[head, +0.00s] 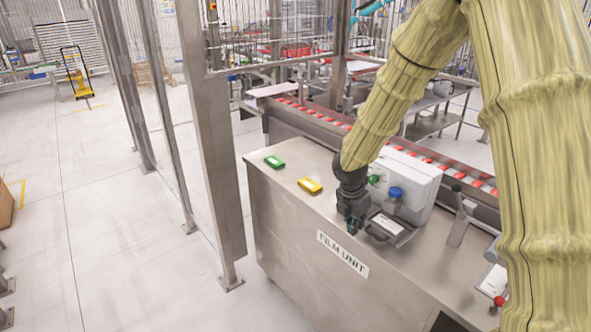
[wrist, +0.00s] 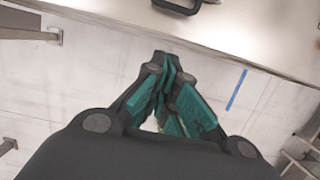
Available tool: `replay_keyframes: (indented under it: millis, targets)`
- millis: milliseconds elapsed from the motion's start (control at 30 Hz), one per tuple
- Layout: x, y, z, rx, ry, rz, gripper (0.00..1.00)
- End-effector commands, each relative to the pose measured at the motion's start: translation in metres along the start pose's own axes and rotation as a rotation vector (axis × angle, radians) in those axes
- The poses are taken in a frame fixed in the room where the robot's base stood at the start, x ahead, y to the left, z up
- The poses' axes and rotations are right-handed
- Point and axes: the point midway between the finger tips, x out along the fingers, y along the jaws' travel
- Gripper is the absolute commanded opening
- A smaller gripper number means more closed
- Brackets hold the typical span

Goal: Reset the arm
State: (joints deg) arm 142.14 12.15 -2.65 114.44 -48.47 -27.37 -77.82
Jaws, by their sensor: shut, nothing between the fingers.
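My arm, in a yellowish ribbed sleeve, reaches down from the upper right in the head view. The floor lies below the fingers there, and the cabinet's edge (wrist: 230,45) crosses the top. I cannot tell from the head view whether my gripper touches the cabinet.
A white box with a blue knob (head: 396,192) stands beside my gripper. A red-and-white conveyor (head: 440,165) runs behind. A steel post (head: 215,150) stands left. The floor at left is largely open.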

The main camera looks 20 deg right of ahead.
Motion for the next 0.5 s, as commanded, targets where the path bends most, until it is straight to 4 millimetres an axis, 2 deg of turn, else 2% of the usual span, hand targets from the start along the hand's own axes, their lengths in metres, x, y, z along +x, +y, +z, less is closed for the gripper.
replay_keyframes:
  millis: [133,233,500]
  targets:
    - [0.009,-0.002,-0.009,0.022,0.015,-0.002,0.00]
    - [0.030,-0.009,-0.032,0.088,0.056,-0.005,0.00]
    - [0.120,-0.053,-0.142,0.487,0.231,-0.050,0.00]
